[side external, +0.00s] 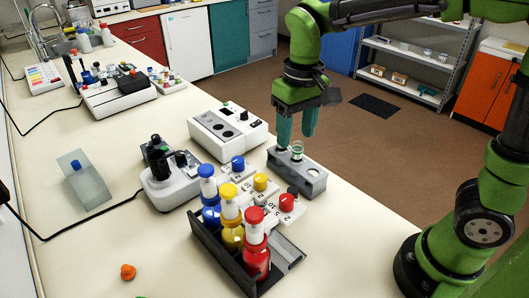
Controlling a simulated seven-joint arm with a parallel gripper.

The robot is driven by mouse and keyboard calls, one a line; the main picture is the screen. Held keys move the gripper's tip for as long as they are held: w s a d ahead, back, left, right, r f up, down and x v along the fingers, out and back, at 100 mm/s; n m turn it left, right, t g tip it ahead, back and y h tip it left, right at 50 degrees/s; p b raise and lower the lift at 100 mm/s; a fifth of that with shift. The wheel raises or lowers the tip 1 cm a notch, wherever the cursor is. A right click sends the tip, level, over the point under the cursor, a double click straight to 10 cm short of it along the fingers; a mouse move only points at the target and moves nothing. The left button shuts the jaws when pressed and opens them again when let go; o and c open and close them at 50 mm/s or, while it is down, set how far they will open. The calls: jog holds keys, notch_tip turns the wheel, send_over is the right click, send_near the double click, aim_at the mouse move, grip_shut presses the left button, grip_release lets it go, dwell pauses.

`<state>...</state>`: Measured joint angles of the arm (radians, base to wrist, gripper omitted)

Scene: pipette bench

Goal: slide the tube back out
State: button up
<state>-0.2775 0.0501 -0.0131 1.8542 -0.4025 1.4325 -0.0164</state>
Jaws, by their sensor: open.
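A small clear tube (297,147) with a greenish rim stands upright at the grey block (284,178) near the bench's right edge. Its upper end shows above the block; the lower part is hidden in it. My gripper (296,141) points down over the block with its two teal fingers apart. The fingertips are near the tube's top, one to each side of it in this view. I cannot tell whether either finger touches it.
A white device (228,128) with round wells stands just left of the block. Blue, yellow and red bottles stand in a dark rack (217,255) in front, beside small colour-capped items. The bench front left is mostly clear.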

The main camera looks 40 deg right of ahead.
aim_at(293, 189)
notch_tip(293, 189, down, 16)
jog(key=shift+s+d, duration=0.1)
jog(key=shift+d, duration=0.05)
dwell(0.5)
grip_shut()
